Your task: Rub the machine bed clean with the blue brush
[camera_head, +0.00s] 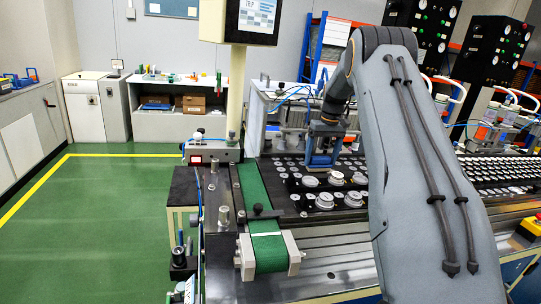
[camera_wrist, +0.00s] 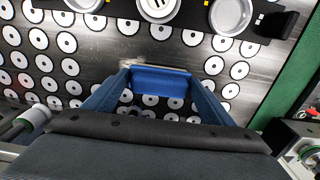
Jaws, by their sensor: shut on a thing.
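The machine bed (camera_wrist: 190,56) is a dark flat plate with rows of white ring-shaped discs. It also shows in the head view, running to the right. My gripper (camera_wrist: 160,84) points down at the bed, its two blue fingers shut on the blue brush (camera_wrist: 160,80). The brush lies crosswise between the fingers, with a thin pale strip along its far edge. It is low over the discs; whether it touches the bed I cannot tell. In the head view my gripper (camera_head: 322,146) is over the bed's left part, and the brush is hard to make out there.
A green belt (camera_head: 257,190) runs along the bed's left side. Larger silver speaker parts (camera_head: 325,200) stand in a holder at the bed's near side. A monitor (camera_head: 258,18) hangs on a post at the upper left. The green floor (camera_head: 100,220) at left is clear.

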